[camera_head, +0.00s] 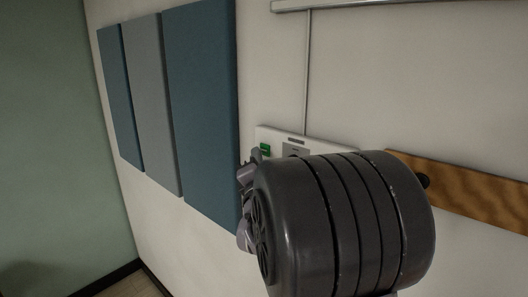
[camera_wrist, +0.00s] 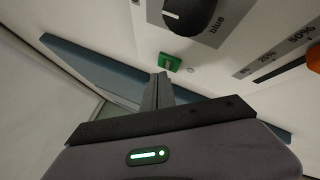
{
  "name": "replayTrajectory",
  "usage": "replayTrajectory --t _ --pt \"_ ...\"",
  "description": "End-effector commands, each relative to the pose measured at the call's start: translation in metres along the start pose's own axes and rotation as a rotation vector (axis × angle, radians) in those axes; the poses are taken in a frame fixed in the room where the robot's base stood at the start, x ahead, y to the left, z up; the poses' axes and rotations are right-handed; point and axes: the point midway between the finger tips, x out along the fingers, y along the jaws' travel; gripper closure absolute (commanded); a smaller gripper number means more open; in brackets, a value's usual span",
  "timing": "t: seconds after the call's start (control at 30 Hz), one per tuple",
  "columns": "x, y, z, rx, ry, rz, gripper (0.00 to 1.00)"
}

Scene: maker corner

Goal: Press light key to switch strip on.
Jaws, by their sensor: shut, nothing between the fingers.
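A white control panel (camera_head: 270,132) is on the wall in the head view, partly hidden behind my arm. A small green key (camera_head: 265,149) sits near its left end; it also shows in the wrist view (camera_wrist: 169,62). My gripper (camera_wrist: 161,78) is shut and empty, its fingertips just below the green key in the wrist picture. I cannot tell whether they touch it. In the head view, my arm's dark housing hides most of the gripper. A pale strip or rail (camera_head: 400,4) runs along the top of the head view, with no visible glow.
The wrist view shows a black knob (camera_wrist: 190,16) marked "blue" and an orange-tipped control (camera_wrist: 313,57) beside percent marks. Blue and grey wall panels (camera_head: 200,115) stand left of the control panel. A wooden board (camera_head: 470,188) is at right.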

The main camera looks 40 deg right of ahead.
Motion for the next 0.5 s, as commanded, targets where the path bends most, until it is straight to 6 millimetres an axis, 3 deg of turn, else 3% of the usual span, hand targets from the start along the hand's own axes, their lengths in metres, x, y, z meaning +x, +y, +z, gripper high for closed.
replayTrajectory --t 0.5 --pt "0.0063 -0.0045 0.0046 0.000 0.000 0.000 1.00"
